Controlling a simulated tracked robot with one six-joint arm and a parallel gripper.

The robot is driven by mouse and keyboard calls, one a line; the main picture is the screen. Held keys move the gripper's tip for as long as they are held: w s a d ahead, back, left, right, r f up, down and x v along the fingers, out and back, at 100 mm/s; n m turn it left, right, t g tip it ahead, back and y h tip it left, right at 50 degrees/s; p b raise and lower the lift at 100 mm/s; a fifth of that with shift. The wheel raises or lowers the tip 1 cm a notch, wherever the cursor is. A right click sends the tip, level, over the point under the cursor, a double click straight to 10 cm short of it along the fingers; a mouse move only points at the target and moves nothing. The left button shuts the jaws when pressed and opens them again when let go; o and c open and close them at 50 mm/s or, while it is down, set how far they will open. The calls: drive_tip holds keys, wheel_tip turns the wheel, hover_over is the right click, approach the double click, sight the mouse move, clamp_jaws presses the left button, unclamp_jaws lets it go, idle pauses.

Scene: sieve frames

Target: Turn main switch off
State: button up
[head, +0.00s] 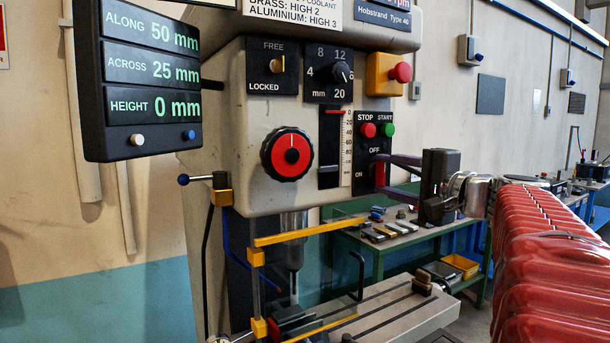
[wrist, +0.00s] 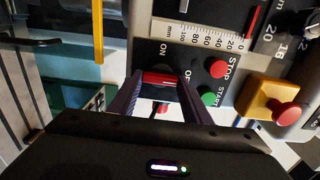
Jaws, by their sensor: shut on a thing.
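The main switch (head: 380,174) is a red lever on the black panel at the machine's right side, beside the OFF and ON labels, with OFF above ON. My gripper (head: 384,170) reaches in from the right and its fingers are closed around the lever. In the wrist view the red switch (wrist: 160,78) lies between the fingertips (wrist: 163,88), near both labels. The fingers hide part of it, so I cannot tell exactly which position it is in.
The red STOP button (head: 367,130) and green START button (head: 387,130) sit just above the switch. A red emergency button on a yellow box (head: 384,75) is higher up. The machine table (head: 390,312) and a green bench (head: 372,246) are below.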

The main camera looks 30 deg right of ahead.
drive_tip(key=shift+d+f, duration=0.1)
drive_tip(key=shift+d, duration=0.1)
drive_tip(key=o, duration=0.8)
drive_tip(key=shift+o, duration=1.2)
drive_tip(key=shift+a, duration=0.1)
drive_tip(key=s, duration=1.3)
drive_tip(key=shift+s+d, duration=0.2)
drive_tip(key=shift+s, duration=0.2)
drive_tip(key=shift+w, duration=0.1)
